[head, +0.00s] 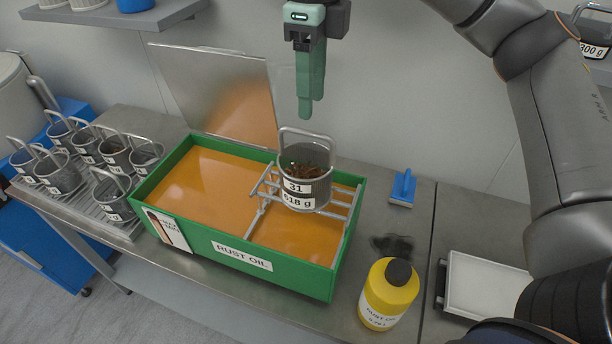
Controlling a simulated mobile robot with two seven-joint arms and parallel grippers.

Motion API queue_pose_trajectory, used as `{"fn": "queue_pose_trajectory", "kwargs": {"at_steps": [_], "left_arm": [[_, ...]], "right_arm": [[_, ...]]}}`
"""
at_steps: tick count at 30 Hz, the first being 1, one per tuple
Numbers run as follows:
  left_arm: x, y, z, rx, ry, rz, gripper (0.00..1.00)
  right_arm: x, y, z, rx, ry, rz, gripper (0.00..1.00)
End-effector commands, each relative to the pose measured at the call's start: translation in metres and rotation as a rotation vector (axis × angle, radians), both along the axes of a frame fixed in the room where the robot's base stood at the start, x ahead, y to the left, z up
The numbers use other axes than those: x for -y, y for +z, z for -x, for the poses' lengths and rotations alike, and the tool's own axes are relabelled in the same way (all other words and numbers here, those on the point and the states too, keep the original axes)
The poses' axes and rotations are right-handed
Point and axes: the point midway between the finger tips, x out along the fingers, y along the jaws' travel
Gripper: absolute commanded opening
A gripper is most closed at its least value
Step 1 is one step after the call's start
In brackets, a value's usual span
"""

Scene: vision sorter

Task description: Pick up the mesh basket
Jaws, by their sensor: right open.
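The mesh basket (306,178) is grey, with a looped handle on top and brown pieces inside. Its labels read "31" and "618 g". It stands upright on a metal rack (345,205) over the orange liquid of a green "RUST OIL" tank (270,281). My right gripper (305,112) points down above the basket's handle, apart from it. The gripper is open and empty, though its fingers overlap from this angle. My left gripper is not in view.
Several similar baskets (62,177) stand on a draining rack at the left. The tank's raised lid (215,85) is behind it. A yellow bottle (388,290), a blue-handled tool (403,188) and a white tray (485,290) are at the right.

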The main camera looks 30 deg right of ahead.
Motion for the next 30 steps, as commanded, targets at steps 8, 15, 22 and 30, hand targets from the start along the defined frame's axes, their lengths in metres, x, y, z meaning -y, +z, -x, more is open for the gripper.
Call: {"fn": "queue_pose_trajectory", "kwargs": {"at_steps": [8,15,22,30], "left_arm": [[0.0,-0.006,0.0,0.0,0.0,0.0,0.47],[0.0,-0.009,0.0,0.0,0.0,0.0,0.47],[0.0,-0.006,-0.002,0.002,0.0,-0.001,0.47],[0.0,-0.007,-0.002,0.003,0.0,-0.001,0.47]], "right_arm": [[-0.001,-0.023,0.0,0.0,0.001,-0.001,0.47],[-0.007,-0.051,-0.002,-0.004,0.003,-0.002,0.47],[-0.006,-0.072,-0.003,0.0,0.0,0.0,0.47],[-0.007,-0.073,-0.003,0.001,0.0,-0.001,0.44]]}}
